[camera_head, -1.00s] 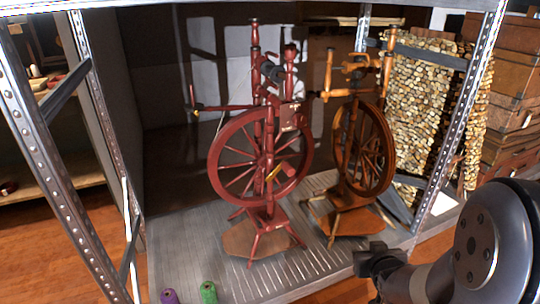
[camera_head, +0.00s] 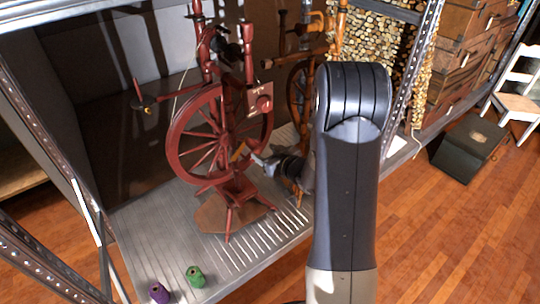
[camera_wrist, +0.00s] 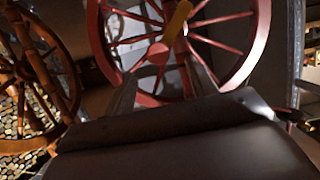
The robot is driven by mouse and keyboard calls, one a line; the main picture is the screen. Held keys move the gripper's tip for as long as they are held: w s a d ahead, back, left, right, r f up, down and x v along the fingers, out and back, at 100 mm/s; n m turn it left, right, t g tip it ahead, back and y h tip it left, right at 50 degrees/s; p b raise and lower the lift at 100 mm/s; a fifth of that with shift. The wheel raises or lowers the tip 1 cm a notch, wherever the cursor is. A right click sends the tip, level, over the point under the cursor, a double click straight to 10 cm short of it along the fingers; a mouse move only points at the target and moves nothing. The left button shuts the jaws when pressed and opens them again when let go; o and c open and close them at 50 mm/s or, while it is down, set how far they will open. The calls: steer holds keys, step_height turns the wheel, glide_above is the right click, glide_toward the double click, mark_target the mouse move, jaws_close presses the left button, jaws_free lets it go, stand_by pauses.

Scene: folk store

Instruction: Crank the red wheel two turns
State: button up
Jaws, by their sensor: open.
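The red wheel (camera_head: 172,142) stands upright on a red spinning wheel frame on the grey shelf. A yellow crank handle (camera_head: 238,152) sits low near its middle. In the wrist view the wheel (camera_wrist: 262,30) fills the top, with the yellow handle (camera_wrist: 177,20) and a round red part (camera_wrist: 158,54) near its middle. My gripper (camera_head: 262,160) is in front of the wheel, close to the right of the handle. In the wrist view its two fingers are apart with nothing between them, below the handle (camera_wrist: 160,85). Contact with the handle cannot be told.
A brown wooden spinning wheel (camera_head: 296,95) stands right behind my arm; its wheel is at the left in the wrist view (camera_wrist: 40,75). Purple (camera_head: 159,292) and green (camera_head: 195,276) spools stand at the shelf front. Metal posts (camera_head: 425,65) frame the shelf.

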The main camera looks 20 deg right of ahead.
mark_target(257, 147)
steer(key=b+x, duration=0.1)
steer(key=x, duration=0.6)
steer(key=shift+w, duration=0.2)
steer(key=shift+w, duration=0.1)
steer(key=c, duration=1)
